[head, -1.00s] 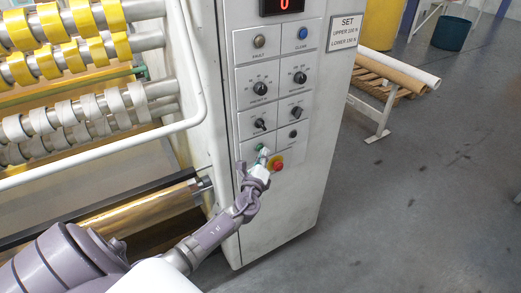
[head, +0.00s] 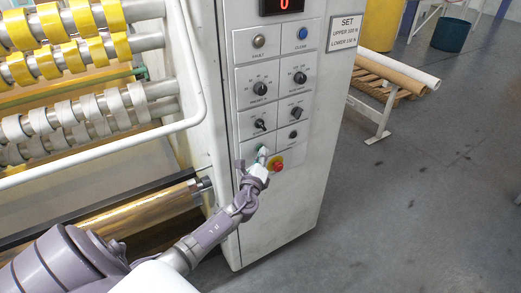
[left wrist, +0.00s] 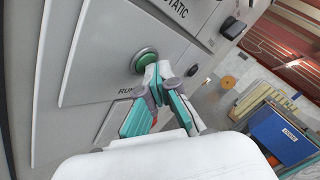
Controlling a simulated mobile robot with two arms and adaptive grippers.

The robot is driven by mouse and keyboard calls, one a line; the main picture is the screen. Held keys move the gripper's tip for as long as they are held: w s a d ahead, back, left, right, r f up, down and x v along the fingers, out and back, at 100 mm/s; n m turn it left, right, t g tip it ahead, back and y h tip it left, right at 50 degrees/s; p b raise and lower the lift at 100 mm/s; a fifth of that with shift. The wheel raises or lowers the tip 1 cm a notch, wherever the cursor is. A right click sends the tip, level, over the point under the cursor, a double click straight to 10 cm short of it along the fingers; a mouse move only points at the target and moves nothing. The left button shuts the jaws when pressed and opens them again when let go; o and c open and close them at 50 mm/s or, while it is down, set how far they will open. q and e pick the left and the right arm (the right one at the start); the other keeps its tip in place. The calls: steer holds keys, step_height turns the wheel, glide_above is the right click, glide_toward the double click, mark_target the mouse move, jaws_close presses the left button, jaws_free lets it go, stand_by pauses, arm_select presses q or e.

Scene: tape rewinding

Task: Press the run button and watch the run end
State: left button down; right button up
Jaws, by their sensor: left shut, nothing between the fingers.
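The green run button (left wrist: 145,61), with a metal ring and part of a RUN label, shows on the grey panel in the left wrist view. My left gripper (left wrist: 158,72) is shut and empty. Its fingertips overlap the lower right edge of the button in that view; I cannot tell whether they touch it. In the head view my left gripper (head: 263,156) reaches the lower part of the control panel and mostly hides the button. The red display (head: 284,4) at the top reads 0. My right gripper is not in view.
Knobs (head: 260,87) and a blue button (head: 302,33) are above. A white rail (head: 130,146) and rollers with yellow rings are at left. The floor at right is mostly clear.

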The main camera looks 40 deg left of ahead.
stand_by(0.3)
arm_select(q)
steer(key=shift+s+d, duration=0.3)
steer(key=shift+d, duration=0.4)
steer(key=shift+d, duration=0.1)
steer(key=d, duration=0.1)
steer(key=s+d, duration=0.1)
steer(key=d, duration=0.1)
steer(key=s+d+p, duration=0.1)
steer(key=shift+d, duration=0.25)
steer(key=shift+f, duration=0.1)
stand_by(0.6)
